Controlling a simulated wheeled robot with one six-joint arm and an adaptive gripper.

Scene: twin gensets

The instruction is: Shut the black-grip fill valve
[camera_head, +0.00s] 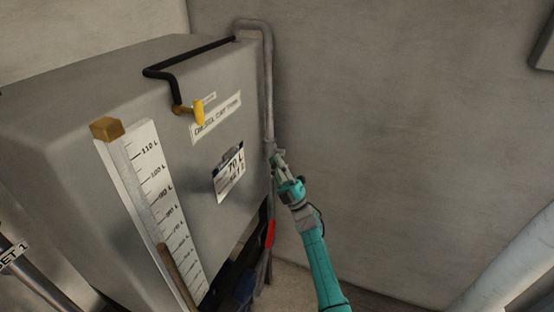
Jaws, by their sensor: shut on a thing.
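The grey pipe (268,85) runs down the right edge of the grey day tank (85,85). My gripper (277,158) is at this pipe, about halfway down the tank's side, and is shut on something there. It appears to be the fill valve's grip, but the fingers hide it. I cannot make out the black grip or the angle of its lever. My teal arm comes up to it from the lower right.
A red grip (270,234) is under my gripper. Bare wall lies right.

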